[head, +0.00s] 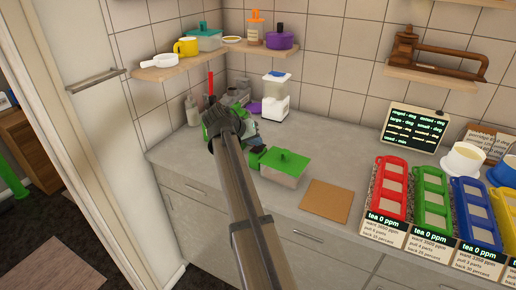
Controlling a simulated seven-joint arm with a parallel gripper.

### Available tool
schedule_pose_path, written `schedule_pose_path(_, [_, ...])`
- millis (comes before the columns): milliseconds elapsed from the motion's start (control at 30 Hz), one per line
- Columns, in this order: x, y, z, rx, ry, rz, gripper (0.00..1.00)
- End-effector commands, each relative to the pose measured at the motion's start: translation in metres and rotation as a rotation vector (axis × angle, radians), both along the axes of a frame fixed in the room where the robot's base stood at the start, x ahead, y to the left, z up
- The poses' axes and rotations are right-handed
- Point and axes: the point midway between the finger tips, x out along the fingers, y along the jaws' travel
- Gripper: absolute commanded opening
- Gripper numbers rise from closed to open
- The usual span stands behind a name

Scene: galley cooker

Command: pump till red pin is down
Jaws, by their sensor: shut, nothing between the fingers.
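A thin red upright pin (211,84) stands up in the back left corner of the counter, just behind the end of my arm. The thing it belongs to is mostly hidden by my arm; grey and green parts show around it. My gripper (226,121) is over the back left of the counter, next to these parts. It is shut and holds nothing. Its fingertips are hard to make out, and I cannot tell whether they touch anything.
A green-lidded box (285,166) and a brown board (326,200) lie right of my arm. A white container (274,100) stands behind. Red (390,188), green and blue trays fill the right. A shelf (170,70) hangs above the corner.

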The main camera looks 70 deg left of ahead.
Motion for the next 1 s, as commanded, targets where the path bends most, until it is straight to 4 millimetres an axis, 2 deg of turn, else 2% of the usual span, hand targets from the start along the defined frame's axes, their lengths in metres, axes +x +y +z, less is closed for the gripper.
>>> schedule_pose_path(1000, [0.0001,-0.0001,-0.0079,0.0,0.0,0.0,0.0])
